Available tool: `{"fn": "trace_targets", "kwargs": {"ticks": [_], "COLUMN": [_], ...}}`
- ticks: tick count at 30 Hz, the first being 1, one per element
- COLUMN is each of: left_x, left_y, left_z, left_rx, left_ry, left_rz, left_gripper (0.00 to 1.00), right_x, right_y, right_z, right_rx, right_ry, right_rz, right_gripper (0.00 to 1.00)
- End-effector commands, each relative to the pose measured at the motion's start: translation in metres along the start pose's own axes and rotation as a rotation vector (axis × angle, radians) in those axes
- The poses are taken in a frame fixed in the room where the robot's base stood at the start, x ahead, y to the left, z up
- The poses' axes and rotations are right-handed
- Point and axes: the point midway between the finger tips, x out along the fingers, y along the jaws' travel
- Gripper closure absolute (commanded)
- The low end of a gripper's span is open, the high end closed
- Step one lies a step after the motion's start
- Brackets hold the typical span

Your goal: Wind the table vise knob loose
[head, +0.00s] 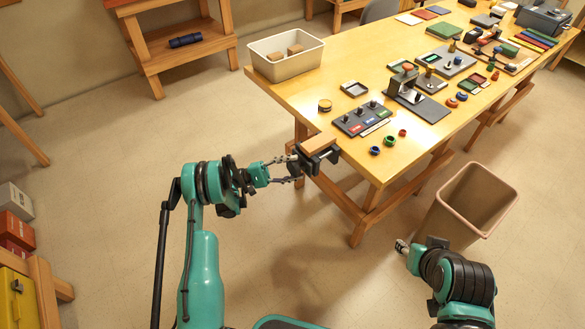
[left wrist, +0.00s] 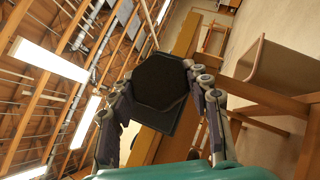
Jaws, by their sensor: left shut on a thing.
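The table vise (head: 322,156) is dark and clamped on the near left edge of the wooden table, with a wooden block (head: 318,142) on top. Its knob (left wrist: 160,82) is a dark, many-sided disc that fills the middle of the left wrist view. My left gripper (head: 291,169) reaches in from the left at the vise's near side. It is shut on the knob, one finger on each side of it in the left wrist view.
The table (head: 350,67) holds a white bin (head: 286,54) with wooden blocks, a dark board (head: 362,118) with knobs, and several coloured rings. A beige waste bin (head: 468,205) stands on the floor at the right.

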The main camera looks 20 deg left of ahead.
Motion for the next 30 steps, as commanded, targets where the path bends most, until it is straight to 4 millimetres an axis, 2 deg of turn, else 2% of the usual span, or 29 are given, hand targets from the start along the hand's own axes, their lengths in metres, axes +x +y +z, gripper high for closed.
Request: {"fn": "trace_targets", "kwargs": {"ticks": [7, 8, 10, 22, 29, 30], "left_x": [0.0, 0.0, 0.0, 0.002, 0.017, 0.02], "left_y": [-0.001, -0.001, -0.001, 0.005, 0.042, 0.05], "left_z": [0.0, 0.0, 0.0, 0.002, 0.018, 0.021], "left_rx": [-0.002, -0.002, -0.001, 0.0, 0.001, 0.001], "left_ry": [0.001, 0.001, 0.001, 0.0, -0.001, -0.001], "left_rz": [-0.001, -0.001, -0.001, -0.001, 0.003, 0.005], "left_gripper": [0.81, 0.49, 0.31, 0.3, 0.3, 0.23], "right_x": [0.0, 0.0, 0.0, 0.0, 0.0, 0.0], "right_y": [0.0, 0.0, 0.0, 0.0, 0.0, 0.0], "right_z": [0.0, 0.0, 0.0, 0.0, 0.0, 0.0], "right_rx": [0.0, 0.0, 0.0, 0.0, 0.0, 0.0], "right_ry": [0.0, 0.0, 0.0, 0.0, 0.0, 0.0], "right_rz": [0.0, 0.0, 0.0, 0.0, 0.0, 0.0], "right_gripper": [0.6, 0.6, 0.6, 0.6, 0.6, 0.6]}}
